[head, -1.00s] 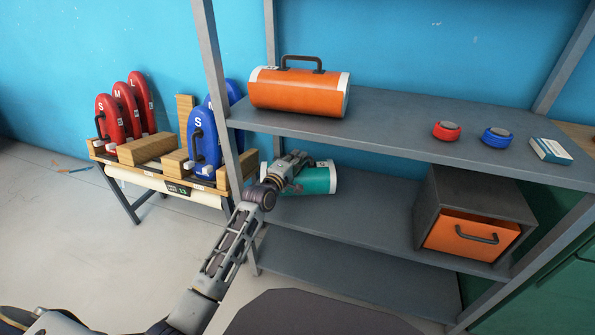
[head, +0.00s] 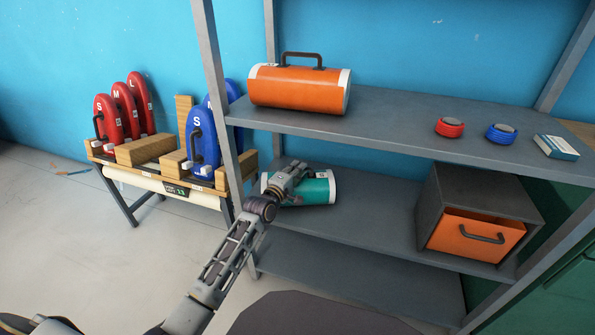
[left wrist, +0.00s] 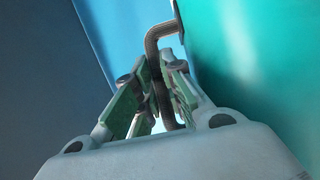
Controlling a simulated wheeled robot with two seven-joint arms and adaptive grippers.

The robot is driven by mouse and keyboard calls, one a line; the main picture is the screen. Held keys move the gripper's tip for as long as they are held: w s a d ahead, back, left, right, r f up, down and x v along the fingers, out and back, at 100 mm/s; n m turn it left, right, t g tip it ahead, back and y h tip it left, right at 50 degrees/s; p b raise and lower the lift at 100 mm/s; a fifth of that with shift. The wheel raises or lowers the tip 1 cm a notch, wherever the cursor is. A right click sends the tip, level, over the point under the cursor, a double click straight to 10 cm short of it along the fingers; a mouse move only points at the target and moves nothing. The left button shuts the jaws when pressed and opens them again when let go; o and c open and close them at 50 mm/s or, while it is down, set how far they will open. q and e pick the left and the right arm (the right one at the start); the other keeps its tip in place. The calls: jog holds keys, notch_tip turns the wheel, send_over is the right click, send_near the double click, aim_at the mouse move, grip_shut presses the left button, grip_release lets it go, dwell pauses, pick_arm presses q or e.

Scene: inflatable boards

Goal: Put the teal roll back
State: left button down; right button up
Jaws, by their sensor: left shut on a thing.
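The teal roll (head: 318,189) with white end bands lies on its side on the middle shelf (head: 375,205), near the shelf's left end. My left gripper (head: 298,173) is at the roll's upper left side and covers part of it. In the left wrist view the gripper (left wrist: 163,95) is shut on the roll's dark handle (left wrist: 160,38). The teal roll (left wrist: 255,75) fills the right of that view. Whether the roll's underside touches the shelf is hard to tell. My right gripper does not show.
An orange roll (head: 300,91) lies on the top shelf above, with red (head: 449,127) and blue (head: 501,133) round items to the right. A grey box with an orange drawer (head: 475,236) stands right on the middle shelf. A shelf post (head: 216,100) rises left of the roll.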

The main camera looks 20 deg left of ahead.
pick_arm(q)
jog(key=c, duration=1.9)
grip_release()
jog(key=shift+f, duration=0.1)
jog(key=o, duration=0.4)
